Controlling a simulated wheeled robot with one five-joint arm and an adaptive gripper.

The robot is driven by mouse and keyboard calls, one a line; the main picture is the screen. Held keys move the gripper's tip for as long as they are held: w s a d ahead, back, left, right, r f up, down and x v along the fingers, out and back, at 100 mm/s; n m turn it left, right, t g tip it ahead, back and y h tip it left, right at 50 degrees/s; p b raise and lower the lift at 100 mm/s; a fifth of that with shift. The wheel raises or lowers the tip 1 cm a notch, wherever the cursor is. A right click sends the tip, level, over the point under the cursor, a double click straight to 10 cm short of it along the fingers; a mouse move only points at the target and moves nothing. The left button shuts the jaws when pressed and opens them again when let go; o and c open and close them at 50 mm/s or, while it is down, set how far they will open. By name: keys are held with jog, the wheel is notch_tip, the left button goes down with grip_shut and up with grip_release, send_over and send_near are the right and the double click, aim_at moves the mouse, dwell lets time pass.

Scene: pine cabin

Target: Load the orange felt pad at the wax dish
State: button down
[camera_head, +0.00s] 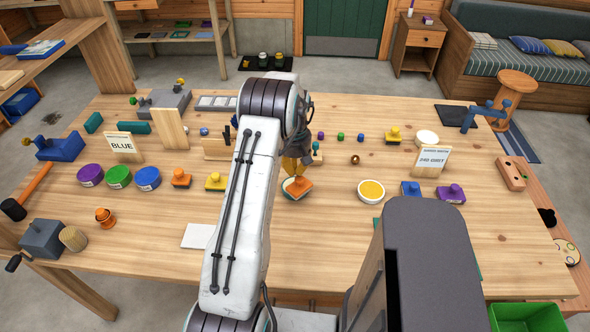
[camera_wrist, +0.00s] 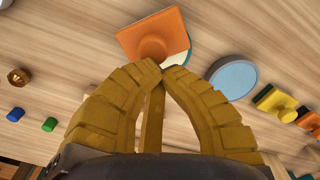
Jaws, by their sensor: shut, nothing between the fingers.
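The orange felt pad (camera_head: 300,187) is a square block with a round knob, near the middle of the table; it also shows in the wrist view (camera_wrist: 146,37). It rests over a round dish with pale cream contents (camera_head: 287,184), most of which it covers; I take this for the wax dish. The cream edge also shows in the wrist view (camera_wrist: 180,57). My gripper (camera_head: 297,174) is shut and empty, its fingertips (camera_wrist: 163,70) close beside the pad's knob. Whether they touch the pad I cannot tell.
A pale blue dish (camera_wrist: 233,79) lies beside the pad, hidden by my arm in the head view. A yellow dish (camera_head: 371,190) stands to the right. Another orange pad (camera_head: 181,178) and a yellow pad (camera_head: 216,182) lie left. A card reading BLUE (camera_head: 122,146) stands far left.

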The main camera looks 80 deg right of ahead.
jog(key=shift+f+b, duration=0.4)
dwell(1.7)
jog(key=shift+r, duration=0.1)
notch_tip(320, 180, up, 7)
jog(key=p, duration=0.4)
dwell(0.5)
